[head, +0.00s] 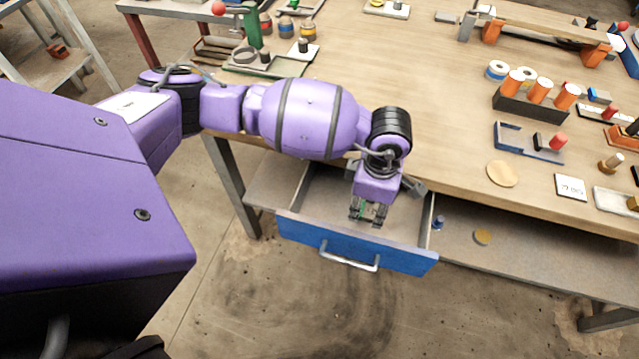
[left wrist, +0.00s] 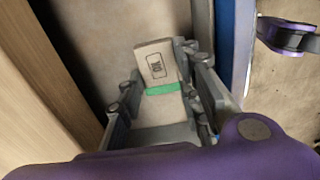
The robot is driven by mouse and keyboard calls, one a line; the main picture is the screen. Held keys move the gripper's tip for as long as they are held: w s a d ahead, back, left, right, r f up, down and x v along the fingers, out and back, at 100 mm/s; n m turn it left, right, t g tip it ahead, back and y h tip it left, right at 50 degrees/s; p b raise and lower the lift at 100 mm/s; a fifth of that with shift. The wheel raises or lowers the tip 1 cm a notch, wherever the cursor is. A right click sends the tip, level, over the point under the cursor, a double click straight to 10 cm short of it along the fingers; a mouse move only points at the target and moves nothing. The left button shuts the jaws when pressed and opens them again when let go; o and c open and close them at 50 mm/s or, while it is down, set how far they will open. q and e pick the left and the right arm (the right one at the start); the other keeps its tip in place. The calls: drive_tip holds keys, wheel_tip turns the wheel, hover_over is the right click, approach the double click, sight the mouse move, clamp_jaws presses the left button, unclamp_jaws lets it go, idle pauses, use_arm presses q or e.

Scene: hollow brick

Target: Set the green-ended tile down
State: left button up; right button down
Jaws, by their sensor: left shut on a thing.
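My left gripper (head: 368,214) hangs over the open blue-fronted drawer (head: 350,243), pointing down into it. It is shut on the green-ended tile. In the left wrist view the tile (left wrist: 154,62) shows between the fingers (left wrist: 160,78). It is pale grey, with a dark printed mark in a frame and a green band (left wrist: 162,89) across it. In the head view only a little green shows between the fingers; the rest is hidden. I cannot tell whether the tile touches the drawer floor. My right gripper is in neither view.
The drawer's bare floor (head: 335,200) shows around the gripper, and its handle (head: 350,258) faces outward. The wooden workbench (head: 440,150) edge lies close behind. A round wooden disc (head: 502,173) and a printed white card (head: 571,187) lie on the bench.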

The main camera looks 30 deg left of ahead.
use_arm(q)
drive_tip(key=a+f, duration=0.2)
drive_tip(key=shift+w+f, duration=0.35)
drive_tip(key=shift+w+a+f, duration=0.1)
drive_tip(key=shift+a+f, duration=0.05)
drive_tip(key=shift+f, duration=0.75)
drive_tip(key=shift+a+f, duration=0.1)
drive_tip(key=shift+f, duration=0.8)
drive_tip(key=o, duration=1.2)
drive_tip(key=shift+f, duration=0.1)
wheel_tip(320, 180, up, 12)
drive_tip(key=shift+r, duration=0.2)
